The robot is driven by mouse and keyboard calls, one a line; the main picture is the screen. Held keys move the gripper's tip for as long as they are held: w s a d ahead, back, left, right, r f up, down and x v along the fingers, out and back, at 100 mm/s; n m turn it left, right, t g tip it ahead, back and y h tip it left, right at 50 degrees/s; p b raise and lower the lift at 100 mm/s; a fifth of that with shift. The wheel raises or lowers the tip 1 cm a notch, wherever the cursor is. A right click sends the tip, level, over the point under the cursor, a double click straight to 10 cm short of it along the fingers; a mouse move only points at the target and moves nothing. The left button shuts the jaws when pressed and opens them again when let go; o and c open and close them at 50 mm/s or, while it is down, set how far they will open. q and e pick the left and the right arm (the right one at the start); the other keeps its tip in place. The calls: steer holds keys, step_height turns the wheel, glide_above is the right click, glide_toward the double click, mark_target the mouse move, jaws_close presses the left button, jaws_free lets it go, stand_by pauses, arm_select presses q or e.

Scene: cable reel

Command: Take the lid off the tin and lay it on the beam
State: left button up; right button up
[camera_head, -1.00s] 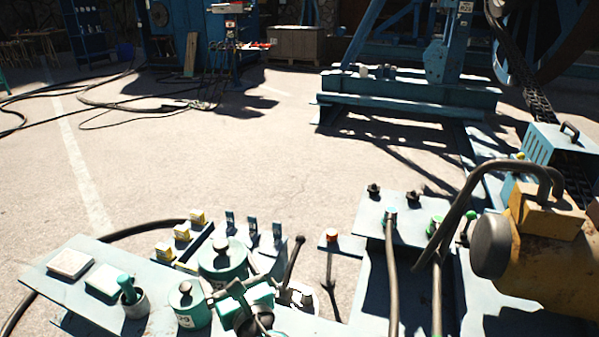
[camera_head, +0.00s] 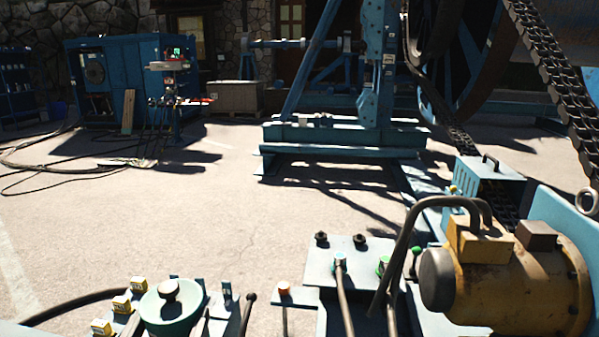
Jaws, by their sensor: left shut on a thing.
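A round teal container (camera_head: 172,318) stands at the bottom left, cut by the lower edge of the head view. I cannot tell whether this is the task's tin. A pale blue strip at the bottom left corner may be the edge of the beam (camera_head: 12,330); the rest of it is below the picture. I can make out neither my left nor my right gripper, and no lid held in the air.
Small yellow-topped blocks (camera_head: 121,305) stand left of the container. A dark lever (camera_head: 247,312) and an orange knob (camera_head: 283,288) stand to its right. A yellow motor (camera_head: 515,285) and a curved pipe (camera_head: 405,245) fill the lower right. Open floor (camera_head: 240,225) lies beyond.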

mark_target(165, 294)
arm_select(q)
steer(key=shift+s+r+m+h, duration=0.15)
steer(key=shift+s+r+h, duration=0.1)
steer(key=shift+r, duration=0.35)
steer(key=shift+s+r+m+h, duration=0.15)
steer(key=shift+s+r+h, duration=0.1)
steer(key=shift+r, duration=0.3)
step_height(165, 294, up, 3)
steer(key=p, duration=0.4)
steer(key=shift+w, duration=0.1)
steer(key=r+p, duration=0.4)
steer(key=p, duration=0.2)
steer(key=shift+s, duration=0.2)
steer(key=shift+r+p, duration=0.6)
steer(key=shift+p, duration=0.15)
steer(key=shift+s+r+p, duration=0.1)
steer(key=shift+r+p, duration=0.1)
steer(key=shift+p, duration=0.1)
arm_select(e)
steer(key=s+d+r, duration=0.1)
steer(key=d+r, duration=0.2)
steer(key=r, duration=0.5)
steer(key=shift+s+h, duration=0.15)
steer(key=shift+h, duration=0.25)
arm_select(q)
steer(key=shift+d, duration=0.15)
arm_select(e)
steer(key=shift+f, duration=0.1)
